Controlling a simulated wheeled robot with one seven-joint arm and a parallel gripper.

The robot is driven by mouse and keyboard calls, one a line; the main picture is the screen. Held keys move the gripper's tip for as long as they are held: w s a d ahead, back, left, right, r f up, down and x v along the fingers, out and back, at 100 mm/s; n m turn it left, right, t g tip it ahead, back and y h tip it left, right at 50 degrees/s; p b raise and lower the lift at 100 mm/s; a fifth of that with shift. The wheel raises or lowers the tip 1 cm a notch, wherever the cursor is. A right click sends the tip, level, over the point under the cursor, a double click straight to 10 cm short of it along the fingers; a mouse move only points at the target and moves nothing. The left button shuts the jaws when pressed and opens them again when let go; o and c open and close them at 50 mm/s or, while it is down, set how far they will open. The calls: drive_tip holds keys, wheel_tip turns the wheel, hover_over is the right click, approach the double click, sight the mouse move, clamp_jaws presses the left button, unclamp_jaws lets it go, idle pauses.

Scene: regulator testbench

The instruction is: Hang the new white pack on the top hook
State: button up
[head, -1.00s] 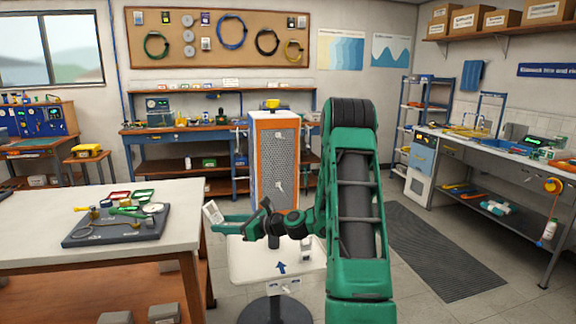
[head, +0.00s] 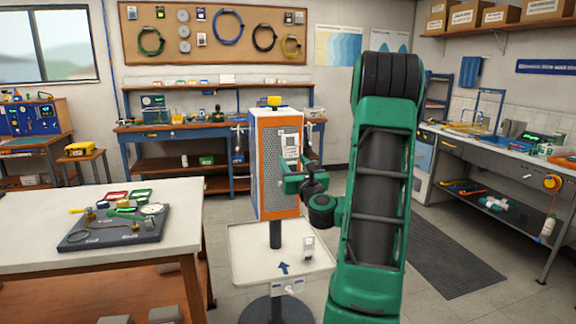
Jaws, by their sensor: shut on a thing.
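The white pack (head: 291,145) is upright in front of the upper part of the orange-framed perforated panel (head: 268,190). My gripper (head: 297,165) is shut on the pack from the right, with its green and dark fingers around the pack's lower part. The top hook is hidden behind the pack, so I cannot tell whether the pack touches it or hangs on it. The lower hooks are not clear in this view.
Another small white pack (head: 309,246) stands on the white tray (head: 250,275) below the panel. A yellow thing (head: 273,101) sits on top of the stand. A white-topped table (head: 35,240) with a dark board of parts is at left.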

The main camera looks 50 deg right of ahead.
drive_tip(key=w+d+f, duration=0.1)
drive_tip(key=w+d, duration=0.4)
drive_tip(key=w, duration=0.3)
drive_tip(key=shift+f, duration=0.15)
idle(1.0)
idle(0.7)
drive_tip(key=o, duration=1.1)
